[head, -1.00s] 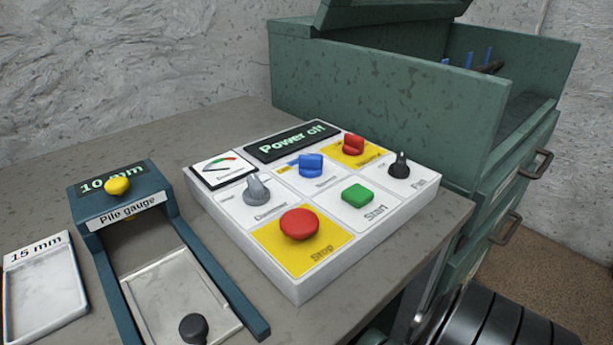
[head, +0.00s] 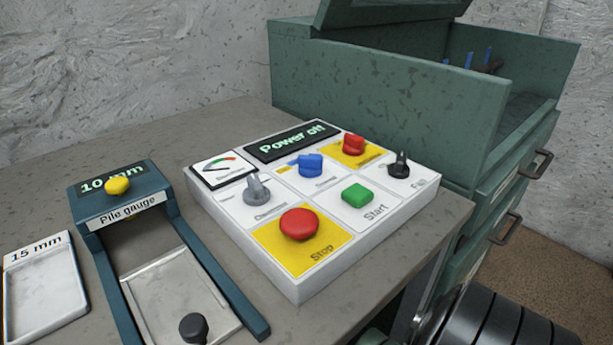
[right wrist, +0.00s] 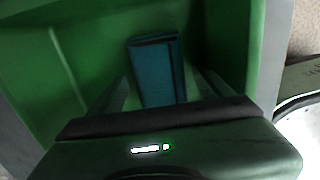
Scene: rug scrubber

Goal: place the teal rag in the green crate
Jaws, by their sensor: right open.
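The teal rag (right wrist: 155,60) shows in the right wrist view as a folded, dark-edged bundle inside the green crate (right wrist: 225,40). It looks to lie toward the crate's floor, though its exact height is hard to tell. My right gripper (right wrist: 164,84) is open over the crate, with one finger on each side of the rag's near part and gaps between. The rag's near end is hidden behind the gripper body. The head view shows neither the rag, the crate nor a gripper. My left gripper is in no view.
In the head view a white control panel (head: 358,219) reading "Power off" stands on a grey bench (head: 190,132). A pile gauge (head: 126,217) and a white 15 mm tray (head: 45,290) are at left. A green open-topped chest (head: 380,90) with drawers stands behind.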

